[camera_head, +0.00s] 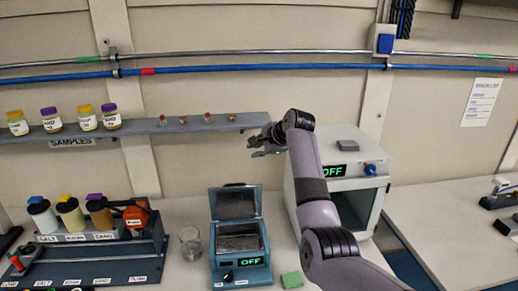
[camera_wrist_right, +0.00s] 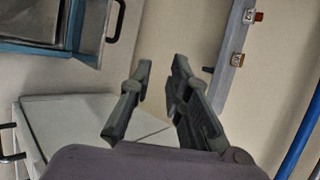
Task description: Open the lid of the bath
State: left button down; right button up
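The bath (camera_head: 241,262) is a small blue-grey box on the bench with a green "OFF" display on its front. Its lid (camera_head: 235,204) stands raised at the back edge, so the metal-coloured inside shows. Part of a blue-edged box, likely the bath, is at the top left of the right wrist view (camera_wrist_right: 45,48). My right gripper (camera_head: 256,143) is up and behind the bath, close to the shelf's right end, apart from the lid. Its fingers are apart and empty in the right wrist view (camera_wrist_right: 161,75). My left gripper is out of view.
A white oven-like box (camera_head: 348,152) with a green "OFF" display stands right of the bath, partly behind my right arm. A glass beaker (camera_head: 190,244) is left of the bath, a green block (camera_head: 292,280) right. The samples shelf (camera_head: 170,126) holds jars and small vials.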

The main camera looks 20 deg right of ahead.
jog(key=v, duration=1.2)
